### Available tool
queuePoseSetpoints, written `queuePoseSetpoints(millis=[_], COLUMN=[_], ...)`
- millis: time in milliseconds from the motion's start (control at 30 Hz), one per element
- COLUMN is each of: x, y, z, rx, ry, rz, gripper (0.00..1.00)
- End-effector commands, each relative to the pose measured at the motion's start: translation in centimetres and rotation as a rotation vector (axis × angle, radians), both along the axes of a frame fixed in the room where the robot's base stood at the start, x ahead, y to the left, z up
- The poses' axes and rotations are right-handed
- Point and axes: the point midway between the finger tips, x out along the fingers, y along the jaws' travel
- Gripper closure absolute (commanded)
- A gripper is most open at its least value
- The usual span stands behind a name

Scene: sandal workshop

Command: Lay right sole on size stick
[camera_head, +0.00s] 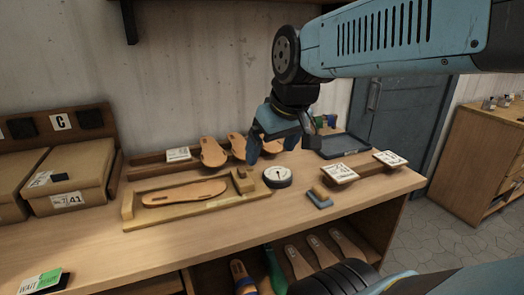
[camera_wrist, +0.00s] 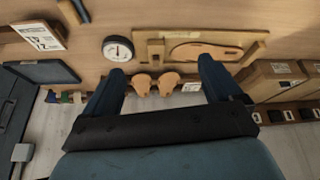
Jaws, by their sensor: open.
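The size stick is a wooden frame (camera_head: 215,204) on the bench, with a raised end at the left and a block at the right; it also shows in the wrist view (camera_wrist: 150,50). A tan sole (camera_head: 183,193) lies flat on it, seen in the wrist view too (camera_wrist: 192,50). Several more tan soles (camera_head: 213,153) stand in a wooden rack at the back of the bench. My gripper (camera_head: 275,142) is open and empty above the rack's right part, partly hiding soles there. In the wrist view two soles (camera_wrist: 143,84) show between its fingers (camera_wrist: 160,68). I cannot tell which sole is right.
A round dial (camera_head: 277,177) and a small grey-blue block (camera_head: 319,197) sit right of the size stick. Labelled wooden stands (camera_head: 339,174) and a dark tray (camera_head: 342,144) are further right. Cardboard boxes (camera_head: 68,177) stand at the left. The bench front is mostly clear.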

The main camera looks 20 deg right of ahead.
Motion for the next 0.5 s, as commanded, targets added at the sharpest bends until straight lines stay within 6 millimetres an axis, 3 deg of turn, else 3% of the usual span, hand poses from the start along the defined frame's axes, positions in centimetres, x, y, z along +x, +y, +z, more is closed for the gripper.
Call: queuePoseSetpoints(millis=[133, 200, 500], x=[-1.8, -2.3, -2.5], y=[-0.9, 0.2, 0.1], z=[-0.1, -0.1, -0.2], rx=[0.026, 0.033, 0.04], ry=[-0.034, -0.042, -0.045], rz=[-0.11, -0.138, -0.159], gripper=[0.08, 0.08, 0.08])
